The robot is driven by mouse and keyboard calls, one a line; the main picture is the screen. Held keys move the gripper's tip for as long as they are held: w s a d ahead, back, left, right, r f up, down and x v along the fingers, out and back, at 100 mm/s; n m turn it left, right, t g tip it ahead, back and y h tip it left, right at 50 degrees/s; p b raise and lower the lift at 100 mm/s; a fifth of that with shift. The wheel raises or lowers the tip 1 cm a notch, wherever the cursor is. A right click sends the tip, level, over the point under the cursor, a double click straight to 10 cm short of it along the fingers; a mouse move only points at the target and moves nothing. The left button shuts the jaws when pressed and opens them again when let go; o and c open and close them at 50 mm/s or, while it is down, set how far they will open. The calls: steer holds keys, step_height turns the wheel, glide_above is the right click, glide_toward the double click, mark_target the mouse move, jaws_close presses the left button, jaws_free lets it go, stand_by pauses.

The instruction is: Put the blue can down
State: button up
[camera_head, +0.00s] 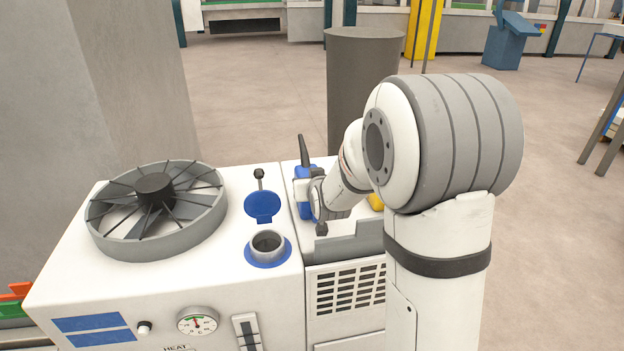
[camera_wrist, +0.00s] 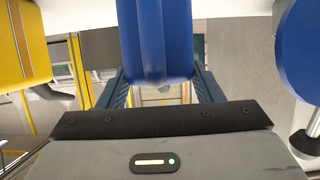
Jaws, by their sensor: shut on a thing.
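The blue can (camera_head: 305,173) with a dark upright spout is at the back of the white machine top, right of the blue lid. It is partly hidden behind my gripper and wrist. In the wrist view the blue can (camera_wrist: 155,40) sits between the two blue fingers of my gripper (camera_wrist: 157,82), which are shut on it. In the head view my gripper (camera_head: 312,194) reaches in from the right. I cannot tell whether the can's base touches the surface.
An open blue lid (camera_head: 262,206) stands behind a round filler opening (camera_head: 268,242). A fan housing (camera_head: 155,235) is at the left. A yellow can (camera_head: 376,203) is mostly hidden by my arm; it also shows in the wrist view (camera_wrist: 22,45). A grey cylinder (camera_head: 362,95) stands behind.

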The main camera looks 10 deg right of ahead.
steer(key=shift+s+r, duration=0.1)
steer(key=o, duration=1.7)
steer(key=shift+s, duration=0.1)
steer(key=b+v, duration=0.3)
steer(key=v, duration=0.9)
steer(key=s+f+g, duration=0.1)
steer(key=s+g, duration=0.2)
steer(key=s, duration=0.5)
steer(key=s+f+g, duration=0.2)
steer(key=s+g, duration=0.1)
steer(key=s, duration=0.5)
steer(key=s+f+g, duration=0.2)
steer(key=s+g, duration=0.2)
steer(key=s, duration=0.4)
steer(key=shift+s+d+f, duration=0.1)
steer(key=shift+f, duration=0.05)
